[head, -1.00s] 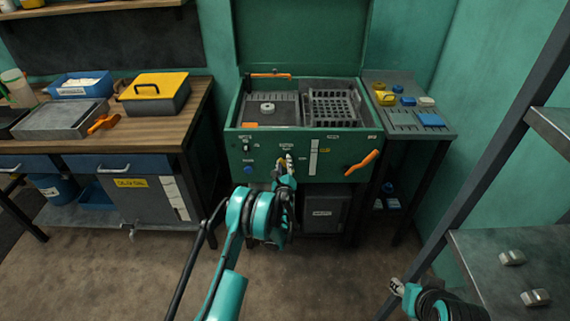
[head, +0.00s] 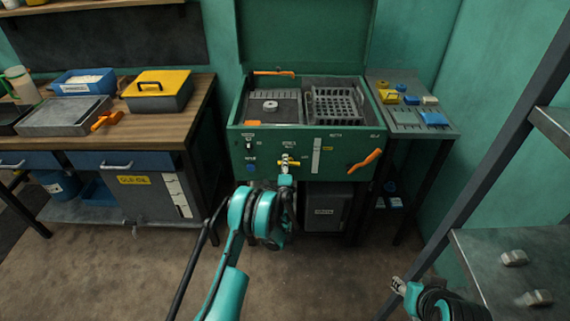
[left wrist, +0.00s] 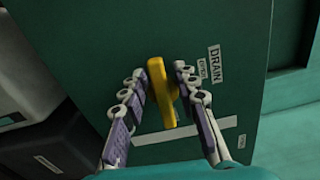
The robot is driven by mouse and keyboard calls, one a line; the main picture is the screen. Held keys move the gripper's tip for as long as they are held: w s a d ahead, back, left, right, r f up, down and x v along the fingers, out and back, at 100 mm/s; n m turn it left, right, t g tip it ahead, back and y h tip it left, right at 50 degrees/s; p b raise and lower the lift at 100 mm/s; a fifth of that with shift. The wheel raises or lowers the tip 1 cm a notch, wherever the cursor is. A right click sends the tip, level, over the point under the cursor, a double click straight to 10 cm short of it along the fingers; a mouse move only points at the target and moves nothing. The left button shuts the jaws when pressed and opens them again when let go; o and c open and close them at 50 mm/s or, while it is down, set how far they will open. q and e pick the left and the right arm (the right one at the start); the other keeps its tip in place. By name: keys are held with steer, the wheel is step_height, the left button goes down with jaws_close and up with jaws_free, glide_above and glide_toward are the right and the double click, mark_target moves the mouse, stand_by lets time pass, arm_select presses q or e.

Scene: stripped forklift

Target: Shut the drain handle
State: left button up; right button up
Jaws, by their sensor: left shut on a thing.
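The yellow drain handle (head: 295,163) is on the green front panel of the machine, below its open top. In the head view it looks like a short level bar, partly hidden by my left gripper (head: 286,164). In the left wrist view the yellow handle (left wrist: 160,92) lies between the two fingers of my left gripper (left wrist: 165,88), which is shut on it. A DRAIN label (left wrist: 214,63) with a smaller "open" mark is beside it. My right gripper (head: 397,285) is low at the right, away from the panel; its fingers are too small to read.
An orange lever (head: 365,160) is on the panel's right side. A blue knob (head: 251,170) is on its left. A workbench (head: 160,130) stands left, a side table (head: 405,130) right. A shelf rack (head: 500,250) is close to my right gripper.

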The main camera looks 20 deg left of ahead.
arm_select(q)
steer(key=shift+f+n, duration=0.1)
steer(key=shift+n, duration=0.5)
steer(key=o, duration=0.8)
steer(key=shift+c, duration=0.2)
step_height(320, 180, up, 10)
steer(key=shift+d+r, duration=0.1)
steer(key=shift+d, duration=0.05)
